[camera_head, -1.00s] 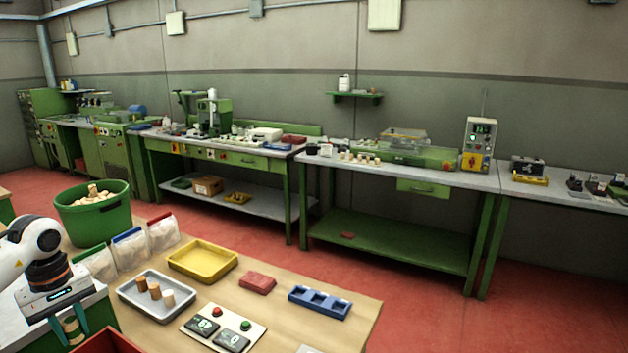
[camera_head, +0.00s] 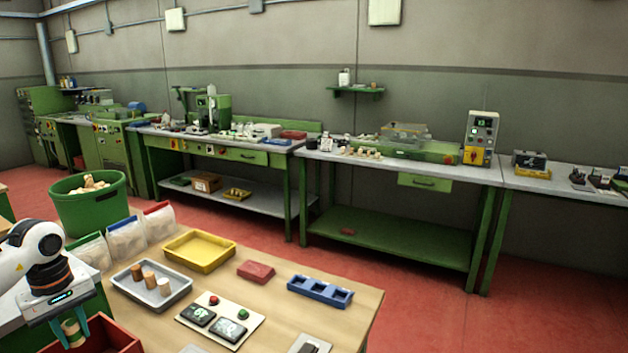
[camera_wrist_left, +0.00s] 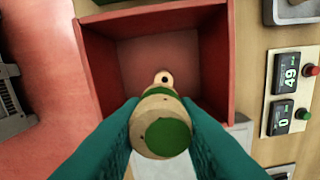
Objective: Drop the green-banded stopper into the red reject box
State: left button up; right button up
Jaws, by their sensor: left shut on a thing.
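The green-banded stopper (camera_wrist_left: 163,125) is held between the teal fingers of my left gripper (camera_wrist_left: 160,140) in the left wrist view. In the head view my left gripper (camera_head: 72,334) is shut on this stopper (camera_head: 73,329), at the lower left. The red reject box (camera_head: 118,333) shows partly at the bottom edge, beside the gripper. In the left wrist view the stopper is seen over the near part of the red reject box (camera_wrist_left: 216,62). A small pale piece with a dark centre (camera_wrist_left: 163,79) shows inside the box. My right gripper is not in view.
A grey tray (camera_head: 178,292) with several stoppers, a yellow tray (camera_head: 200,252), a red block (camera_head: 255,271) and a blue holder (camera_head: 320,292) are on the table. Two displays with buttons (camera_head: 219,320) lie near the box. A green bin (camera_head: 90,210) of corks stands behind.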

aim_at(70, 324)
pick_arm(q)
jog(key=o, duration=1)
jog(key=shift+r, duration=0.25)
notch_tip(70, 324, up, 12)
jog(key=shift+f, duration=0.2)
